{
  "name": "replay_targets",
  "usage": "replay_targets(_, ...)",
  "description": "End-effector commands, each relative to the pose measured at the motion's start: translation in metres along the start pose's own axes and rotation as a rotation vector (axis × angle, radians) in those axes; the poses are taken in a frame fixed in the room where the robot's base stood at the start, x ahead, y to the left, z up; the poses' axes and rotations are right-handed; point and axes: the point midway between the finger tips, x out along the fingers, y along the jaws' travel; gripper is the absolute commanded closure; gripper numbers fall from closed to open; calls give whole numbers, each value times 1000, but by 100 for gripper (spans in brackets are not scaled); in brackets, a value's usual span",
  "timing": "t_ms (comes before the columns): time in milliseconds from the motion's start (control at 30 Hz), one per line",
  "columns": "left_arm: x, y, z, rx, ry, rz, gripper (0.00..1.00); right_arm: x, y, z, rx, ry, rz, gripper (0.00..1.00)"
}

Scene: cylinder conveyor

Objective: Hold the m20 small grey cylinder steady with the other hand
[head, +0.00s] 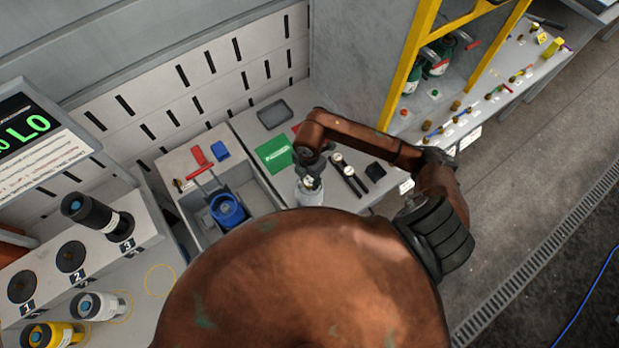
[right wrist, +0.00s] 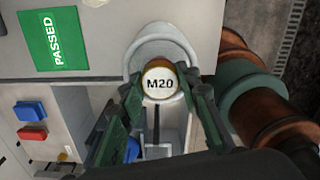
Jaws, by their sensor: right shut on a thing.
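The m20 small grey cylinder (right wrist: 160,84) shows its round white top marked M20 in the right wrist view. My right gripper (right wrist: 164,98) is shut on it, with one green finger on each side. In the head view the right gripper (head: 309,168) reaches down over the grey cylinder body (head: 309,194), at the front of the bench by the green card. The gripper hides part of the cylinder, and I cannot tell whether its base touches the surface. My left gripper is not in view.
The green PASSED card (head: 274,153) and two gauges (head: 349,174) are close by. Numbered round seats (head: 71,257) and several cylinders stand at far left. My large brown arm part covers the lower middle.

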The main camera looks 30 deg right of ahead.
Motion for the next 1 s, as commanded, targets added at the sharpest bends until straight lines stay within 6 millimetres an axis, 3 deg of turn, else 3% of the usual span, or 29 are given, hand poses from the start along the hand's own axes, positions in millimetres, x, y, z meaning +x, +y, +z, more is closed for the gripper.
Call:
replay_targets(67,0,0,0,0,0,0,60,0,1,0,-1,-1,2,100)
replay_targets(100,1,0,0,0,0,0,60,0,1,0,-2,-1,2,68)
replay_targets(367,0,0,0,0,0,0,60,0,0,0,-4,-1,1,50)
replay_targets(733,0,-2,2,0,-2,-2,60,-5,1,0,-5,-1,2,49)
replay_targets(867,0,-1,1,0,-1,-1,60,-22,1,1,-6,-1,4,49)
replay_targets(1000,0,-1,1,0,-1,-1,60,-51,1,1,-7,-3,4,49)
